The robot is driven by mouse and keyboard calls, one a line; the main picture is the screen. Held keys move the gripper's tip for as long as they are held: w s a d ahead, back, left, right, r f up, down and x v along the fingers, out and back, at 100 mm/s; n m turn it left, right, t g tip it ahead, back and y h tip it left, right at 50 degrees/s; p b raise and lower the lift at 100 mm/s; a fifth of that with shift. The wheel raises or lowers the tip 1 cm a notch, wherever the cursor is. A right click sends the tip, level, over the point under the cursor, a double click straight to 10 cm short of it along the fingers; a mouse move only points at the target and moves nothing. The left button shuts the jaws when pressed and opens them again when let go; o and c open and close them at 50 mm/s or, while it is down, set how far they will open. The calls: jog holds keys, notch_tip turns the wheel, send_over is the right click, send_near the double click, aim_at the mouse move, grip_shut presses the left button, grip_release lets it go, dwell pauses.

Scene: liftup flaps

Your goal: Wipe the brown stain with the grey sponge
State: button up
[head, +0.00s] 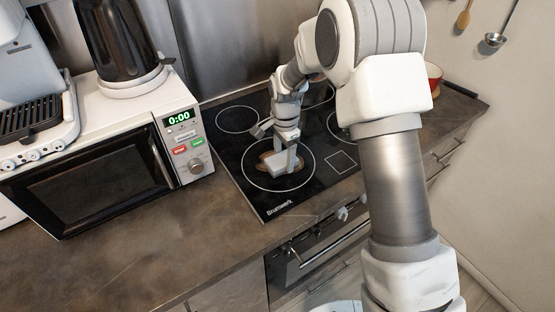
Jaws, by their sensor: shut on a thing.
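The grey sponge (277,167) lies at the front left burner ring of the black cooktop, low over its surface. My gripper (285,160) points down and is shut on the sponge. The brown stain (264,158) shows as a thin brown patch at the left edge of the sponge, inside the ring. The rest of the stain is hidden under the sponge and gripper. I cannot tell whether the sponge presses on the glass.
The cooktop (240,143) is set in a dark brown counter (125,262). A white microwave (120,165) with a kettle (118,45) on top stands close on the left. A red pot (433,77) stands at the back right, partly behind my arm.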

aim_at(300, 152)
jog(key=shift+w+d, duration=0.6)
jog(key=shift+d, duration=0.25)
jog(key=shift+w+d, duration=0.6)
jog(key=shift+d, duration=0.2)
jog(key=shift+w+d+f, duration=0.1)
jog(key=shift+w+d, duration=0.35)
jog(key=shift+d, duration=0.2)
jog(key=shift+w+d, duration=0.45)
jog(key=shift+d, duration=0.15)
jog(key=shift+w+a+p, duration=0.3)
jog(key=shift+w+a, duration=0.3)
jog(key=shift+w, duration=0.2)
jog(key=shift+s+a+r, duration=0.1)
jog(key=shift+s+a, duration=0.4)
jog(key=shift+a, duration=0.25)
jog(key=shift+s+a+r, duration=0.1)
jog(key=shift+s+a, duration=0.4)
jog(key=shift+a, duration=0.2)
jog(key=shift+s+a+f, duration=0.1)
jog(key=shift+s+a, duration=0.45)
jog(key=shift+a, duration=0.2)
jog(key=shift+s+a+f, duration=0.1)
jog(key=shift+s+a, duration=0.45)
jog(key=shift+a, duration=0.15)
